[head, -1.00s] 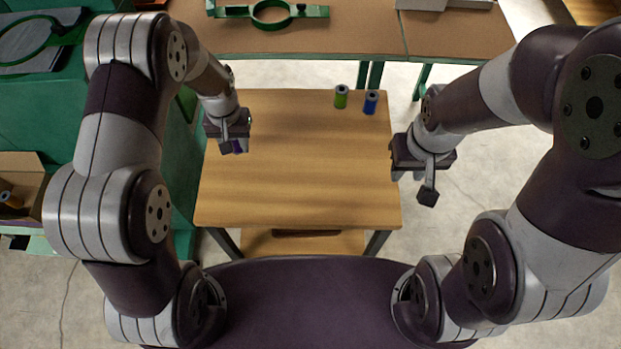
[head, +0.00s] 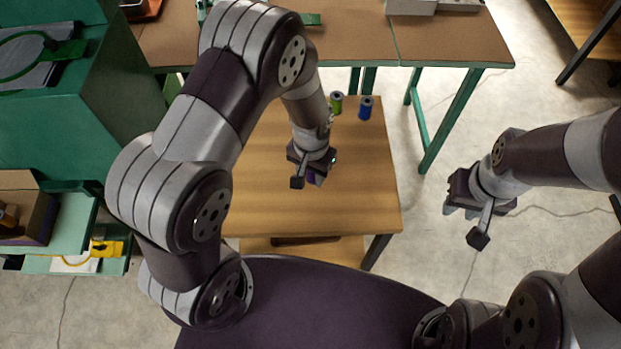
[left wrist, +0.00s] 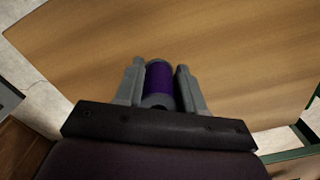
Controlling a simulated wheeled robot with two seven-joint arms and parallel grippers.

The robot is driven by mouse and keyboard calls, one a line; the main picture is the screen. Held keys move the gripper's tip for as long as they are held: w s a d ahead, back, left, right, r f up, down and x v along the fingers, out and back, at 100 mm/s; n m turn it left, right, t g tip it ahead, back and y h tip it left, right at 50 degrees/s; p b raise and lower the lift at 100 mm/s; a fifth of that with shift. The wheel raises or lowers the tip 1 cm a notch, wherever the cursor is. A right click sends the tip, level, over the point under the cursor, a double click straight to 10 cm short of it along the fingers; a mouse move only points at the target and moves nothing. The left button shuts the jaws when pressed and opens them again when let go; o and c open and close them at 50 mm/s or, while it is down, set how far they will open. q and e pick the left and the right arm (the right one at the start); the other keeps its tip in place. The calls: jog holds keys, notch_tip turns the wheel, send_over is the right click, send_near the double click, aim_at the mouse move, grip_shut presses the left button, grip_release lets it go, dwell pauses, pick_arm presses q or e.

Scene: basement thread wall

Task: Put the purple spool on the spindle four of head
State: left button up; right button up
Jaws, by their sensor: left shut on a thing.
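The purple spool (left wrist: 159,80) is between the two fingers of my left gripper (left wrist: 160,85) in the left wrist view. My left gripper is shut on it, over the wooden table. In the head view my left gripper (head: 314,178) hides most of the spool (head: 311,177); only a little purple shows under it. My right gripper (head: 468,208) is over the floor to the right of the table, and its fingers are too hidden to tell open from shut. No head with spindles can be made out in these views.
A green spool (head: 336,103) and a blue spool (head: 366,108) stand at the far edge of the wooden table (head: 365,200). A brown-topped bench (head: 350,45) with green legs is behind. Green machinery (head: 80,110) is at the left. The front right of the table is clear.

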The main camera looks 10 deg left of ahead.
aim_at(310, 182)
pick_arm(q)
notch_tip(310, 182, down, 4)
jog(key=shift+a+f, duration=0.1)
jog(key=shift+f, duration=0.1)
jog(key=o, duration=1.1)
